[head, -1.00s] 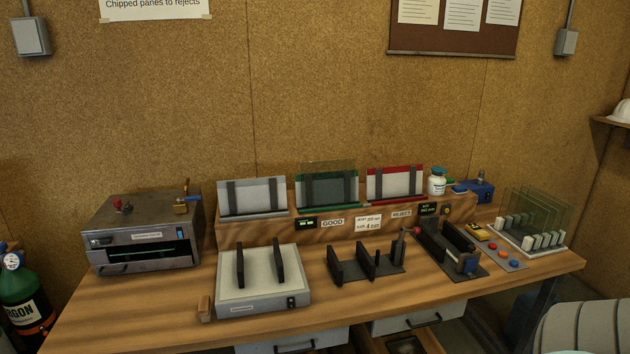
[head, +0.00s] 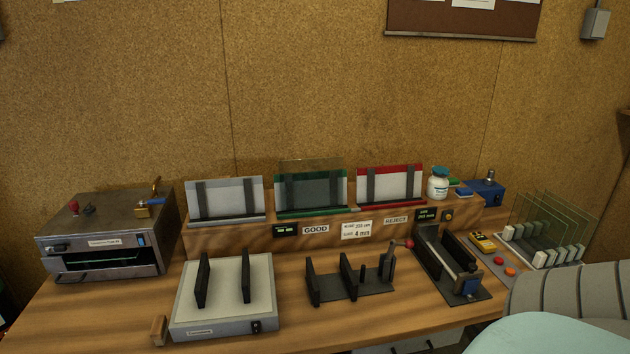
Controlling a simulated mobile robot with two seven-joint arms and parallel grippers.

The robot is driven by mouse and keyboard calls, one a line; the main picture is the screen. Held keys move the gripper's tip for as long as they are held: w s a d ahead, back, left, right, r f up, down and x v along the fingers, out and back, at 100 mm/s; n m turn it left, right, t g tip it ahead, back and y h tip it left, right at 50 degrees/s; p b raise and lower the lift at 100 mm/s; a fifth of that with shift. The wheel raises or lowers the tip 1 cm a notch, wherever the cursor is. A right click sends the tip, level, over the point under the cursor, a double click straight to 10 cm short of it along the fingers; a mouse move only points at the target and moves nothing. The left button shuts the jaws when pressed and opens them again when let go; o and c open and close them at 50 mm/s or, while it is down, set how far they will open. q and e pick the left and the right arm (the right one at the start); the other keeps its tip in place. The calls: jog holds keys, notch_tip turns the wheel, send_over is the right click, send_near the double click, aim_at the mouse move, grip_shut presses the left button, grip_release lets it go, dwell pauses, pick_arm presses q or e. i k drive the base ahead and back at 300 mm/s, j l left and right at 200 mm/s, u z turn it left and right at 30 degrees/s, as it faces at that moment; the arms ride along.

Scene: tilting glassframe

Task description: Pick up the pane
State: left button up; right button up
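Several clear glass panes (head: 552,216) stand upright in a rack with white slotted posts (head: 552,258) at the far right of the bench. Another glass pane (head: 310,164) shows its top edge above the green-edged GOOD stand (head: 311,190) on the raised shelf. The frames do not show which pane is meant. Neither of my grippers is in the head view.
The wooden bench (head: 330,328) carries a metal oven-like box (head: 105,235), a white plate with black uprights (head: 225,290), a black slotted holder (head: 350,283) and a black clamp fixture (head: 450,262).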

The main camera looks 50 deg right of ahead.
aim_at(308, 184)
jog(key=i+l, duration=0.1)
jog(key=l, duration=1.55)
